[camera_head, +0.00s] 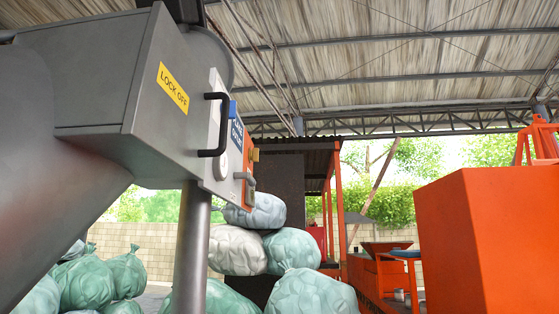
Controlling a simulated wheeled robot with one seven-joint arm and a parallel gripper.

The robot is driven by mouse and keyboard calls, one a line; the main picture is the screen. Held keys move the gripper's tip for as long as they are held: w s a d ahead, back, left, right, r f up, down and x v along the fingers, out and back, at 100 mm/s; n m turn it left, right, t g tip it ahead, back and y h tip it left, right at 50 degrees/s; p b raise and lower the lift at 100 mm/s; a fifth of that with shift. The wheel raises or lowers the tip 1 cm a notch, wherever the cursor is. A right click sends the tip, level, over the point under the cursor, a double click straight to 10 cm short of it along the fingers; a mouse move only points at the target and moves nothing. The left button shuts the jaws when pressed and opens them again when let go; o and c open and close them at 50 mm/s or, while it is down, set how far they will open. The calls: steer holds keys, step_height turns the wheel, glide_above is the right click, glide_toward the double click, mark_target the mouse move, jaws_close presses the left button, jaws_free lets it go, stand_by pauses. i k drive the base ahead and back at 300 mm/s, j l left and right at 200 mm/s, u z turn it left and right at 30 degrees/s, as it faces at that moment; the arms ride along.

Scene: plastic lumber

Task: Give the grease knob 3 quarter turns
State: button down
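A grey machine housing (100,85) fills the left of the head view, with a yellow "LOCK OFF" label (173,88) on its near side. Its front face is seen at a steep slant. On that face are a black bar handle (222,125), a blue label (236,131), a pale round part (222,165) and a grey handle (247,181) beside an orange plate. I cannot tell which part, if any, is the grease knob. My gripper is not in view.
A grey post (191,245) stands below the housing. Stuffed bags (308,291) are piled behind it and at the lower left. A large orange box (490,240) stands at the right, with other orange equipment (380,270) farther back. A gap lies between bags and box.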

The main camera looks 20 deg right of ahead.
mark_target(253, 155)
steer(key=i+l+u, duration=0.2)
steer(key=i+l, duration=0.85)
